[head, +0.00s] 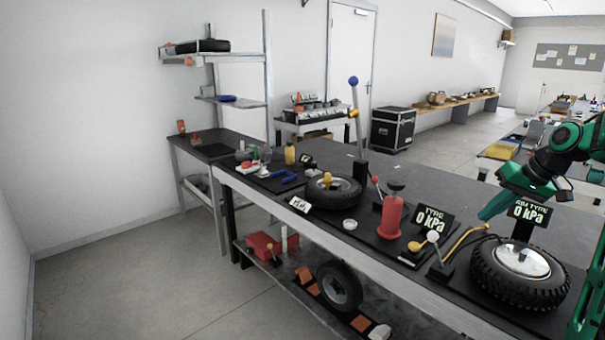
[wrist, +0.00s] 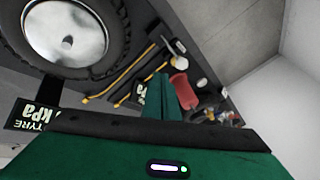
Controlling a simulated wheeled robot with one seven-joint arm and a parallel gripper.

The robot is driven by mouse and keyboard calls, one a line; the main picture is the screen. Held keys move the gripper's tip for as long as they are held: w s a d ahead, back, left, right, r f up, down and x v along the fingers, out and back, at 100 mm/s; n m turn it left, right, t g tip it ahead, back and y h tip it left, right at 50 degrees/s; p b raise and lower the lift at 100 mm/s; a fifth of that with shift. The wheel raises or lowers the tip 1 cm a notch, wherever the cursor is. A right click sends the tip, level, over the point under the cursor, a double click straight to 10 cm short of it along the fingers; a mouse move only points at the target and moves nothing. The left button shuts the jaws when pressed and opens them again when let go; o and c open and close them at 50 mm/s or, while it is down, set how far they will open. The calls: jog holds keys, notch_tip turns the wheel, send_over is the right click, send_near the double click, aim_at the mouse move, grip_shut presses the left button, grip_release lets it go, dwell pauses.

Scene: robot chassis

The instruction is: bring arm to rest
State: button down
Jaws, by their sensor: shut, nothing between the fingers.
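My gripper (head: 488,213) is at the right in the head view, at the end of my green and black arm. It is shut and empty, its green tip pointing down and left above the workbench, left of the sign reading 0 kPa (head: 527,211). In the wrist view the shut green fingers (wrist: 160,98) point toward the bench top, with nothing between them. The large wheel (head: 520,270) lies on the bench below and right of the gripper. It also shows at the upper left of the wrist view (wrist: 68,38).
The workbench (head: 270,190) carries a red cylinder (head: 391,217), a yellow hose (head: 462,240), a second 0 kPa sign (head: 433,219), a smaller wheel (head: 333,190) and a tall blue-knobbed lever (head: 356,115). Open floor (head: 120,270) lies at the left.

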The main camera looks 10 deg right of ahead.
jog(key=s+a+f+m+g+h, duration=0.1)
jog(key=s+a, duration=0.4)
jog(key=s, duration=0.5)
jog(key=s+a+f+m+g, duration=0.1)
jog(key=s+a+f+g, duration=0.1)
jog(key=s+a, duration=0.4)
jog(key=s+a+f+m+g+h, duration=0.1)
jog(key=s+a, duration=0.5)
jog(key=s, duration=0.9)
jog(key=shift+s+a+f+g+h, duration=0.15)
jog(key=shift+a+f+g+h, duration=0.15)
jog(key=shift+f+g, duration=0.5)
jog(key=shift+f, duration=0.15)
